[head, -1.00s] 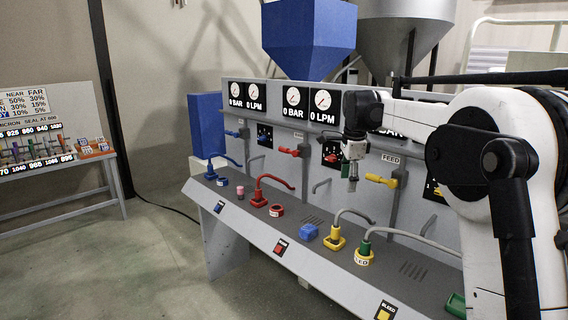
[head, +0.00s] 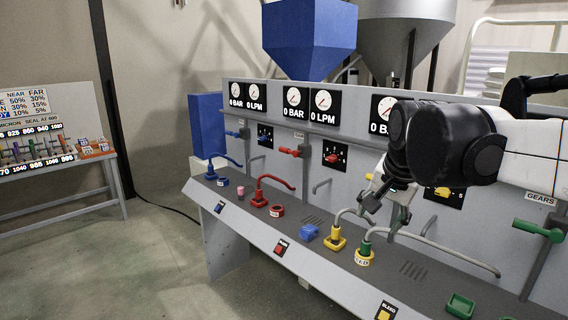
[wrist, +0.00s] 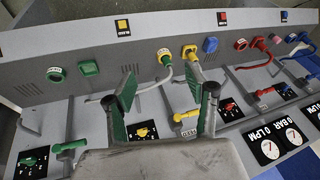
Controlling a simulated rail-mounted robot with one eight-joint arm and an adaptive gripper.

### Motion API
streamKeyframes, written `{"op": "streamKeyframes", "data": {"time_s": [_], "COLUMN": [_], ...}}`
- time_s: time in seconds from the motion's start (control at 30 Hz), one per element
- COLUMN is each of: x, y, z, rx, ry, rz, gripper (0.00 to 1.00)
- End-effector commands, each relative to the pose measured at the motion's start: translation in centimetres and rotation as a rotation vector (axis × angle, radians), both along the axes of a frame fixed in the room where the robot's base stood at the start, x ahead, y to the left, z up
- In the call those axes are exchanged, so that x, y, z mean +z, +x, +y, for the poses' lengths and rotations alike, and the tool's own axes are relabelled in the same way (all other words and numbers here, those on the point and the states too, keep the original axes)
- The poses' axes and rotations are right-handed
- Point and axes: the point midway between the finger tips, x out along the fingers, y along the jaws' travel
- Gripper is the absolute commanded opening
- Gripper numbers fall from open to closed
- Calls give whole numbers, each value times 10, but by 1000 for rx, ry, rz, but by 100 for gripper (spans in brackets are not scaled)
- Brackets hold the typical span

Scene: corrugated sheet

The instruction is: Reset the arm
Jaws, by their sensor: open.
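My gripper (head: 376,192) is in front of the right half of the grey panel (head: 312,170), above its shelf. In the head view my arm's dark joint covers part of the panel behind it. In the wrist view my gripper (wrist: 165,88) has its two green-padded fingers spread apart with nothing between them. The yellow plug (wrist: 189,52) and the green plug (wrist: 164,57) show beyond the fingertips, standing on the shelf.
Red (head: 290,151) and green (head: 538,230) valve handles stick out from the panel. Open floor (head: 150,260) lies left of the panel; a sample rack (head: 60,165) stands far left.

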Motion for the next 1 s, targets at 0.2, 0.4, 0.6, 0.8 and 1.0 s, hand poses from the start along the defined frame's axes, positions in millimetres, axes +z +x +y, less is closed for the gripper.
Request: {"op": "streamKeyframes", "data": {"time_s": [0.2, 0.4, 0.6, 0.8, 1.0], "x": [-26, -58, -92, -112, -114], "y": [-66, -119, -162, -182, -184], "z": [0, 0, 0, 0, 0], "rx": [170, 322, 453, 521, 532], "ry": [-86, -173, -257, -304, -312], "rz": [-56, -108, -151, -172, -177], "gripper": [50, 50, 50, 50, 50]}}
